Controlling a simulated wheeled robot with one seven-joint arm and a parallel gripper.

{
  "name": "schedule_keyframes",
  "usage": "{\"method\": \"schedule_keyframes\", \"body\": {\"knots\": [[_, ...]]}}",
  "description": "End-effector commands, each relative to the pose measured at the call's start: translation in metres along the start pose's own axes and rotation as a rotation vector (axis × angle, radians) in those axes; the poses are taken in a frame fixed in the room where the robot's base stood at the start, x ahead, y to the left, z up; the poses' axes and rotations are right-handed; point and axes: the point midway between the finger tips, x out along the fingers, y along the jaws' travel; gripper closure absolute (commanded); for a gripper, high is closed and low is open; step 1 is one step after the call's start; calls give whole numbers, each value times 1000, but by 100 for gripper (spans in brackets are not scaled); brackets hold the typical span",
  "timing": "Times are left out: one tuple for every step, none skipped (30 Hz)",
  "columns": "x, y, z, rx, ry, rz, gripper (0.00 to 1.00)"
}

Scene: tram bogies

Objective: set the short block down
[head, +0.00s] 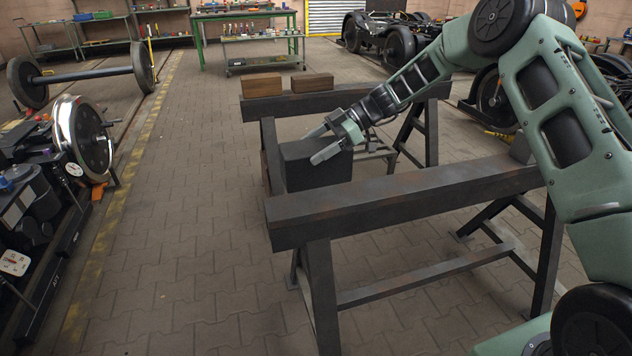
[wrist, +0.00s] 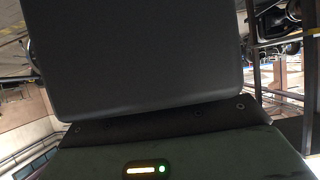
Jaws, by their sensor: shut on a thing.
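The short block (head: 315,166) is a plain dark grey box in the head view, between the two trestle beams. My gripper (head: 320,143) is shut on its upper part, with a pale finger on either side. In the wrist view the block (wrist: 140,55) fills most of the upper frame, close against the dark palm. The near trestle beam (head: 400,198) lies in front of the block and the far beam (head: 345,102) behind it. The block appears held in the air; its underside is not clearly visible.
Two brown wooden blocks (head: 262,85) (head: 312,83) stand on the far beam's left part. A grey piece (head: 522,148) sits at the near beam's right, partly behind my arm. The near beam's left half is bare. A wheel on a stand (head: 85,140) is at left; the paved floor (head: 200,200) between is clear.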

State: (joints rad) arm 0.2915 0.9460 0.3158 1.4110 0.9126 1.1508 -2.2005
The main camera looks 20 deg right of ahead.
Motion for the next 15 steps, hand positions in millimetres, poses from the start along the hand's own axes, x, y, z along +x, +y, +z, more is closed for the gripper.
{"method": "schedule_keyframes", "body": {"knots": [[4, 0, 5, 1, 4, -1, 74], [6, 0, 9, 2, 4, -1, 74], [9, 0, 14, 1, 4, 0, 74], [11, 0, 17, 0, 3, 0, 74], [12, 0, 20, 0, 3, 0, 74], [14, 0, 23, -1, 4, 0, 74], [15, 0, 25, -1, 4, 0, 74], [16, 0, 26, -2, 4, 1, 74], [16, 1, 28, -2, 4, 1, 74], [17, 1, 29, -2, 4, 1, 74], [18, 1, 31, -2, 4, 2, 74], [20, 1, 34, -1, 4, 2, 74], [21, 0, 37, 0, 4, 2, 74], [23, 0, 41, 1, 3, 2, 74], [26, 1, 45, 0, 3, 2, 74]]}}
